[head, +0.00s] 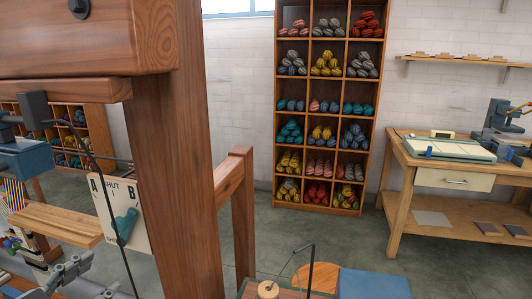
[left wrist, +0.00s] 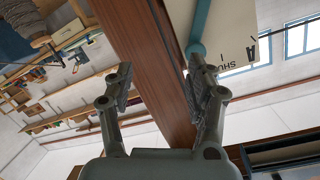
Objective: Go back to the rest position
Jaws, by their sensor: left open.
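My left gripper (head: 82,281) is at the lower left of the head view, below a pale plate (head: 108,205) marked A, B and SHUT. A teal handle (head: 125,226) sits on the plate's lower part. In the left wrist view my left gripper (left wrist: 163,82) is open, with nothing between its fingers. There the plate (left wrist: 237,22) and the teal handle (left wrist: 196,30) show beyond the right fingertip; I cannot tell whether the finger touches the handle. My right gripper is not in view.
A thick wooden post (head: 176,170) and beam (head: 85,38) stand close by on the left. A shelf (head: 279,120) of wool skeins is at the back wall. A workbench (head: 400,160) stands right. A blue box (head: 372,284) is at the bottom. Grey floor lies open between.

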